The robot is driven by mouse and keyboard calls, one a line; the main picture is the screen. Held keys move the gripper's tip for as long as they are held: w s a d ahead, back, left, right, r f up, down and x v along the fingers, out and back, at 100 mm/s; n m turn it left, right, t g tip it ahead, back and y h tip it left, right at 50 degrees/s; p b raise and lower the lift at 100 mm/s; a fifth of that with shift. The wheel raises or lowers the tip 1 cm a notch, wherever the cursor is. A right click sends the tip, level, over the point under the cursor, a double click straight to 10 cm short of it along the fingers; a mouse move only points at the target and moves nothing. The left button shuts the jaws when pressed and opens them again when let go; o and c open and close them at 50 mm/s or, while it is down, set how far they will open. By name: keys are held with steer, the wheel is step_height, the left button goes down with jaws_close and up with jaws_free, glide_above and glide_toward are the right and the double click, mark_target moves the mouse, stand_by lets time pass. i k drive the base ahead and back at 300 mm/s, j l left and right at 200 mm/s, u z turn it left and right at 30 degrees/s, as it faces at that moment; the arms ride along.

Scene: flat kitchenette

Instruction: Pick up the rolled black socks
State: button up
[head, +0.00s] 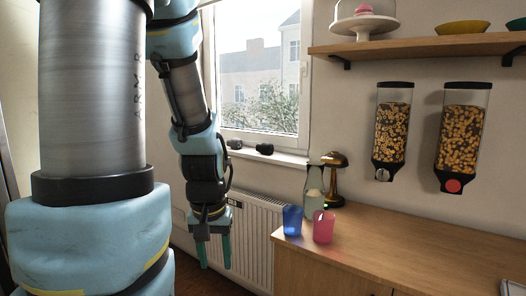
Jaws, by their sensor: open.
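Two small dark rolled shapes lie on the windowsill in the head view. The right one, which looks like the rolled black socks (264,149), sits near the sill's right part. The left dark object (234,144) is close to my arm; both are too small to tell apart clearly. My gripper (214,258) points down with its teal fingers apart and nothing between them. It hangs in front of the radiator, below and to the left of the dark shapes.
A wooden counter (370,249) at the right holds a blue cup (292,220), a pink cup (323,227), a bottle (313,189) and a brown lamp-like object (333,180). A white radiator (257,235) stands under the windowsill (286,157). Two cereal dispensers hang under a shelf (420,45).

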mark_target(265, 148)
steer(key=i+j+u, duration=0.2)
steer(key=i, duration=0.65)
steer(key=i+l+u, duration=0.2)
steer(key=i, duration=0.65)
steer(key=i+l+u, duration=0.2)
steer(key=i, duration=0.65)
steer(key=j, duration=0.1)
